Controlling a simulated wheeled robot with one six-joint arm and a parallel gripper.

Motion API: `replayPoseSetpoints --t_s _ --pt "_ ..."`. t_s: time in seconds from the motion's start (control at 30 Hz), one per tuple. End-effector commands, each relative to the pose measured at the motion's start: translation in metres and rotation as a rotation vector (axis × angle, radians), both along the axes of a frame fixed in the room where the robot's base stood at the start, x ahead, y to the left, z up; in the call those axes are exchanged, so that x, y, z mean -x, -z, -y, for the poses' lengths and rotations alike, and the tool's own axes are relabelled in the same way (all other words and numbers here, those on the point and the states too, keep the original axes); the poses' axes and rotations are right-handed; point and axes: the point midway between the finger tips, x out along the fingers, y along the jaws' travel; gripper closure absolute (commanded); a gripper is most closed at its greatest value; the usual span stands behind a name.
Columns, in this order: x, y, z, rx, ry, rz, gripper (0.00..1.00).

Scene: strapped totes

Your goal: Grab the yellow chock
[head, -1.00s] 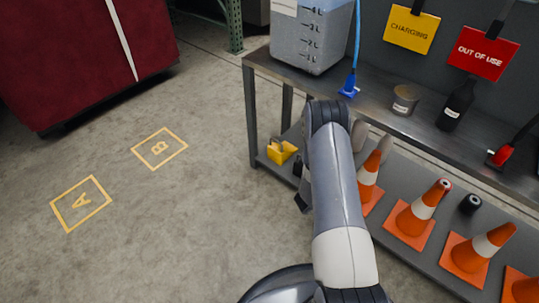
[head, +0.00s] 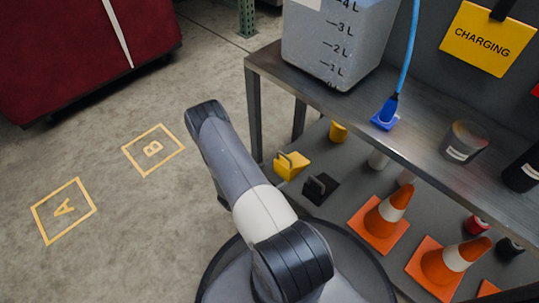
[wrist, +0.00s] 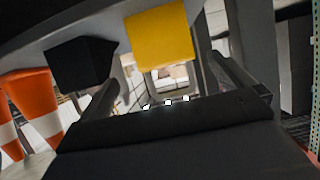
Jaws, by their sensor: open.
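The yellow chock (head: 292,167), with a loop handle, sits on the lower shelf near its left end in the head view. In the wrist view, which looks upside down, the yellow chock (wrist: 158,38) appears as a plain block at the top, ahead of my gripper (wrist: 167,75). My gripper is open, with its two fingers spread and nothing between them. The chock is apart from the fingers. In the head view my arm hides the gripper. A black chock (head: 320,188) of similar shape stands beside the yellow one; it also shows in the wrist view (wrist: 80,62).
Orange cones (head: 385,218) stand farther right on the lower shelf (head: 345,225). The metal upper shelf (head: 430,150) overhangs it, with a post (head: 254,115) at its left end. A yellow cylinder (head: 338,132) stands behind the chock.

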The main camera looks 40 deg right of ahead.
Motion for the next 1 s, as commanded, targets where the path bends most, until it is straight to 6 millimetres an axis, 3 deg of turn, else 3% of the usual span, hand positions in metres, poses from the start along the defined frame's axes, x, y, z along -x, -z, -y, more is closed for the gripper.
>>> replayPoseSetpoints --t_s 0.3,0.57,0.83,1.0 --pt "-0.003 0.02 0.041 0.0 0.004 0.001 0.0" --pt "-0.006 0.027 0.058 -0.001 0.003 0.002 0.0" --pt "-0.011 0.042 0.091 0.0 0.003 0.001 0.0" --pt "-0.013 0.043 0.097 -0.001 0.0 0.001 0.0"
